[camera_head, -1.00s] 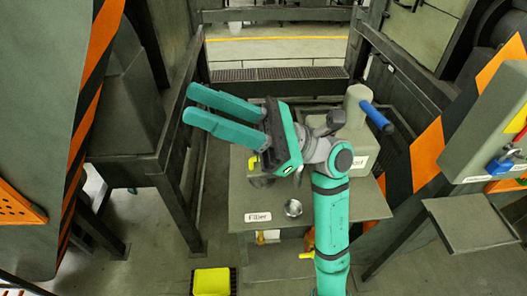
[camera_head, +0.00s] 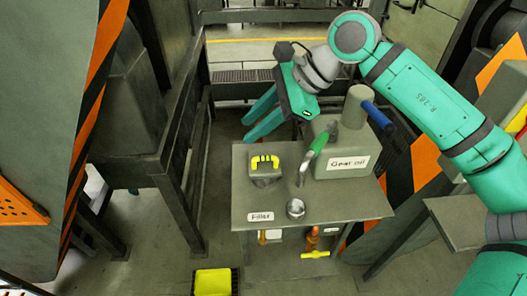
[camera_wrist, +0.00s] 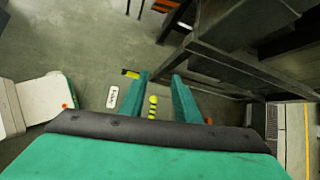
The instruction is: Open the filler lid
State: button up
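The filler lid (camera_head: 254,172) is a small grey lid with a yellow handle (camera_head: 265,160), lying flat over the filler neck on the grey table (camera_head: 340,204), behind the "Filler" label (camera_head: 260,217). My gripper (camera_head: 245,131) is open and empty, its two teal fingers apart. In the head view it is above and behind the lid, with the fingers pointing down and left. In the wrist view a yellow piece (camera_wrist: 152,106), apparently the handle, shows between the fingers (camera_wrist: 161,76). I see no contact with the lid.
A round metal cup (camera_head: 295,208) sits in front. Dark railings (camera_head: 185,130) stand left. A yellow tray (camera_head: 212,282) is on the floor.

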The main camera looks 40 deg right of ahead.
aim_at(266, 157)
jog(key=s+d+f+m+g+h, duration=0.1)
jog(key=s+d+f+h, duration=0.15)
jog(key=d, duration=0.45)
jog(key=shift+h, duration=0.25)
jog(key=x, duration=0.9)
jog(key=shift+s+f, duration=0.2)
jog(key=shift+f, duration=0.35)
grip_shut()
